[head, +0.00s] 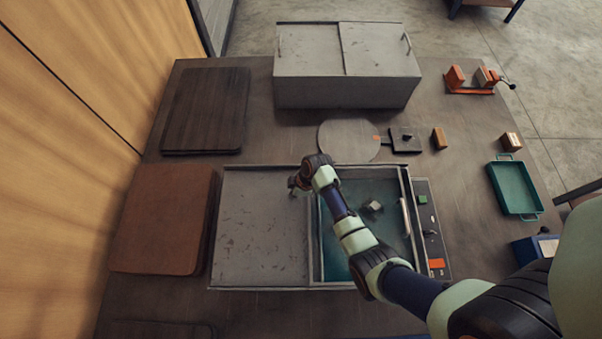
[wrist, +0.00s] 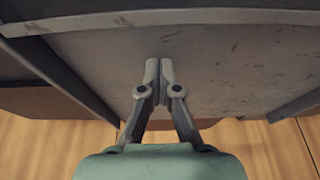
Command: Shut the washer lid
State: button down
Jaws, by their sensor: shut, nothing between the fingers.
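The washer is a low box with a scuffed grey sliding lid (head: 258,235) over its left part. Its right part is open and shows a teal inside (head: 335,245), with a small grey metal part (head: 372,206) in it. A pale upright handle (head: 405,216) stands at the right rim. My gripper (head: 293,187) is over the lid near its right edge, with my forearm crossing the opening. In the wrist view my gripper (wrist: 159,65) has its fingers together and empty, in front of a scuffed grey surface (wrist: 225,65). I cannot tell whether they touch it.
A closed grey box (head: 345,92) stands behind the washer, with a round plate (head: 349,140) between. Brown mats (head: 163,218) lie left. A control strip (head: 430,230) lies right of the washer; a green tray (head: 515,187) and an orange clamp fixture (head: 470,90) stand farther right.

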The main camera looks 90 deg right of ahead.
jog(key=v, duration=1)
jog(key=shift+p, duration=0.45)
jog(key=c, duration=1.2)
grip_release()
jog(key=shift+s+f, duration=0.1)
jog(key=m+g+p, duration=0.2)
jog(key=m+p, duration=0.3)
jog(key=m, duration=1.3)
send_near(405, 211)
jog(key=f, duration=0.5)
jog(key=w+f, duration=0.1)
jog(key=f, duration=0.2)
jog(key=shift+d+f, duration=0.1)
jog(key=shift+f, duration=0.05)
grip_shut()
